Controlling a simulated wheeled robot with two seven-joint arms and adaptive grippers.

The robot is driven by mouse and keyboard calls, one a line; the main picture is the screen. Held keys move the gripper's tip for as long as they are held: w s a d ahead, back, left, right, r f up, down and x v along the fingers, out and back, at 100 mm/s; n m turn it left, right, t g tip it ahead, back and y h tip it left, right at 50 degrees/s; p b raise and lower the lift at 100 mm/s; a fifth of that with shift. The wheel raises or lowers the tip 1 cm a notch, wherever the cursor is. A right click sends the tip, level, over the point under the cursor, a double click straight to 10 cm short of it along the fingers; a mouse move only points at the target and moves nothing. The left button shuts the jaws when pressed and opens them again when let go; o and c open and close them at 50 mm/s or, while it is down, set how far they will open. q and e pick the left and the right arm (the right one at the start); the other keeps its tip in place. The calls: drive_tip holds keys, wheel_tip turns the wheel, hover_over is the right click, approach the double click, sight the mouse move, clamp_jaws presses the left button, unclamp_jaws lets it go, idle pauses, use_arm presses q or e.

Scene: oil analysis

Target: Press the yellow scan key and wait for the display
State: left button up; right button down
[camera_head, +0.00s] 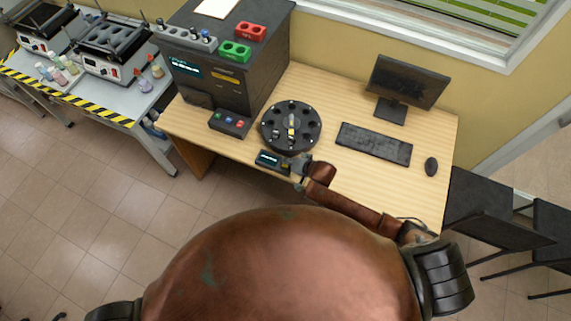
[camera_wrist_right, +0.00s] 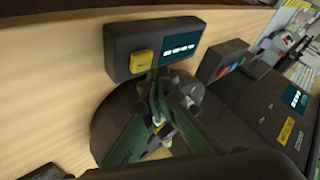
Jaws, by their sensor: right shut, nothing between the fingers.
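The small dark scanner box (camera_head: 268,159) sits at the front edge of the wooden desk. In the right wrist view, the scanner box (camera_wrist_right: 122,38) shows a raised yellow scan key (camera_wrist_right: 142,62) beside a lit teal display (camera_wrist_right: 179,50) with a short row of pale marks, too small to read. My right gripper (camera_head: 291,165) is at the scanner's right end in the head view. In the right wrist view my right gripper (camera_wrist_right: 155,82) is shut and empty, its tips close to the yellow key; contact cannot be told. My left gripper is out of view.
A round black carousel (camera_head: 273,132) stands just behind the scanner. A dark analyser (camera_head: 246,92) with a small button panel (camera_head: 230,123) is to the left. A keyboard (camera_head: 374,143), monitor (camera_head: 408,83) and mouse (camera_head: 431,166) are to the right.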

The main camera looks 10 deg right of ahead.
drive_tip(key=shift+f, duration=0.4)
drive_tip(key=shift+f, duration=0.6)
idle(0.8)
drive_tip(key=shift+r, duration=0.1)
drive_tip(key=shift+r+p, duration=0.9)
drive_tip(key=shift+p, duration=0.05)
wheel_tip(320, 180, up, 5)
drive_tip(key=p, duration=0.5)
drive_tip(key=shift+p, duration=0.3)
